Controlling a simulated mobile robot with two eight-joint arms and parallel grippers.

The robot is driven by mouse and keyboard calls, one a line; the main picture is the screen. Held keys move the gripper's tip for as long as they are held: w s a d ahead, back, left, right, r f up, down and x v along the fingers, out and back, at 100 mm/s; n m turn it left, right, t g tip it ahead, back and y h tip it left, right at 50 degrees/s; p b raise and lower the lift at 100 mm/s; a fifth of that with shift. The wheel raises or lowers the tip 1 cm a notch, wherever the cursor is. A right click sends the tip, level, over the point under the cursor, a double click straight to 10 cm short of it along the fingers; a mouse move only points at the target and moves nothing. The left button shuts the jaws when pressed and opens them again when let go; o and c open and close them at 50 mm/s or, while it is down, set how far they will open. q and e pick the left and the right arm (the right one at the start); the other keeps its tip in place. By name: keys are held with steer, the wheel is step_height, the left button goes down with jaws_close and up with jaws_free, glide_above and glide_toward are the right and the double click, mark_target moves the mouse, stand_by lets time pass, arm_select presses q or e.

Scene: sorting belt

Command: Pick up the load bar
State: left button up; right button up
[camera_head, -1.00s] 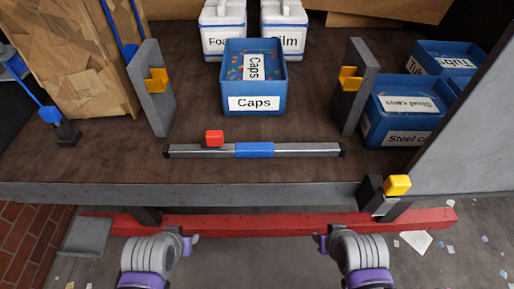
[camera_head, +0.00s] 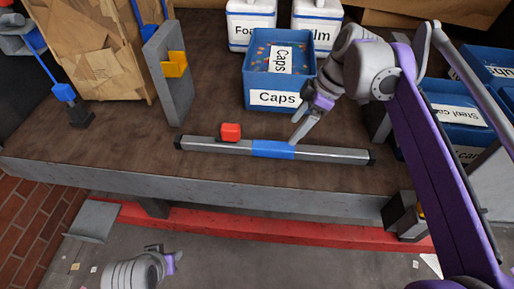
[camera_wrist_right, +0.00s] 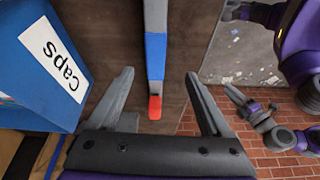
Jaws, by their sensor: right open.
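The load bar (camera_head: 330,154) is a long grey bar with a blue middle sleeve, black ends and a red block (camera_head: 231,131) at its left part. It lies along the front of the brown bench top. My right gripper (camera_head: 300,132) is just above the bar near the blue sleeve. In the right wrist view the open, empty right gripper (camera_wrist_right: 159,73) has one finger on each side of the bar (camera_wrist_right: 155,55), with the red block (camera_wrist_right: 155,107) between them. My left gripper (camera_head: 172,262) is low in front of the bench, its fingers unclear.
A blue Caps bin (camera_head: 278,99) stands behind the bar. Grey uprights stand at the left (camera_head: 172,95) and right, the right one partly behind my arm. More blue bins (camera_head: 458,125) are at the right. A red beam (camera_head: 260,225) runs below the bench edge.

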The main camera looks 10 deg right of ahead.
steer(key=shift+w+a+n, duration=0.15)
steer(key=shift+w+n, duration=0.15)
steer(key=shift+w, duration=0.15)
glide_above(276, 145)
steer(key=s+d, duration=0.1)
steer(key=d, duration=0.1)
step_height(276, 145, down, 4)
steer(key=shift+b, duration=0.3)
steer(key=shift+x, duration=2.95)
steer(key=shift+w, duration=0.15)
jaws_close()
steer(key=shift+r, duration=0.1)
